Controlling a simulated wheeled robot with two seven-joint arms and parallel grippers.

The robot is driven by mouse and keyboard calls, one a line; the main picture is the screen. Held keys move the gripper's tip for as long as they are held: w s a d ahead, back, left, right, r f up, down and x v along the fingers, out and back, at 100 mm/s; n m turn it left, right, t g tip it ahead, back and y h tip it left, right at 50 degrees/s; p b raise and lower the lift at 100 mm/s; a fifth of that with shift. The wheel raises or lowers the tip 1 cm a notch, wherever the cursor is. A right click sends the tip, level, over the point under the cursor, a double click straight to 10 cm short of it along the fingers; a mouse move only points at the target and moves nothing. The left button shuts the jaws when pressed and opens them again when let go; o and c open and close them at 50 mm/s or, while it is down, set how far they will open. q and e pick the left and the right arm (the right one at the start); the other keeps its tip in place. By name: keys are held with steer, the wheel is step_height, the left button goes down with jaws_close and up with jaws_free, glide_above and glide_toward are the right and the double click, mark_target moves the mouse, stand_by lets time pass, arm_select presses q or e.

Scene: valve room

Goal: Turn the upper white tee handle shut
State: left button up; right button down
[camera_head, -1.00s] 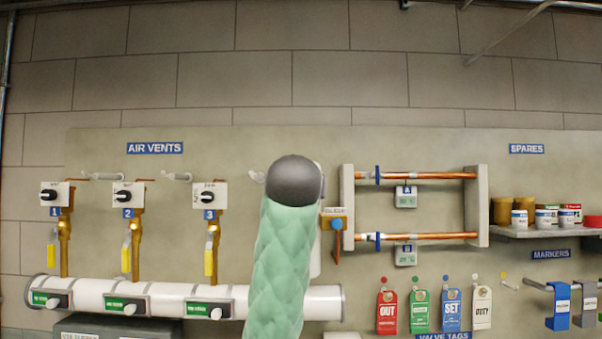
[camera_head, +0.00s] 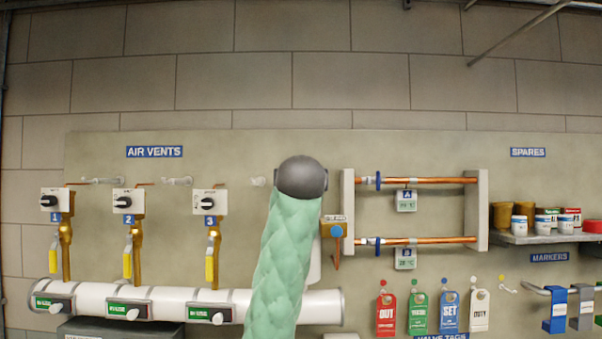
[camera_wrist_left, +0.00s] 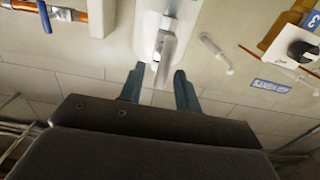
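In the left wrist view, a white handle (camera_wrist_left: 166,46) stands out from a white panel (camera_wrist_left: 185,12) on the wall. My left gripper (camera_wrist_left: 160,74) is open; its two dark teal fingers point at the handle, whose near end shows at the gap between the fingertips. Neither finger visibly closes on it. In the head view my green-sleeved left arm hides the handle and gripper; only a strip of the white panel (camera_head: 315,262) shows right of the arm. I cannot tell the handle's exact angle. My right gripper is not in view.
Left are air vents with black knobs (camera_head: 123,202) and yellow-tagged brass valves above a white pipe (camera_head: 172,300). Right of my arm are a small blue-knobbed brass fitting (camera_head: 336,231) and copper pipes (camera_head: 430,181) on a bracket. Valve tags (camera_head: 418,313) hang lower right. The upper wall is bare.

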arm_select(q)
steer(key=shift+w, duration=0.15)
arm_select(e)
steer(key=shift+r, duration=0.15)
arm_select(q)
jaws_close()
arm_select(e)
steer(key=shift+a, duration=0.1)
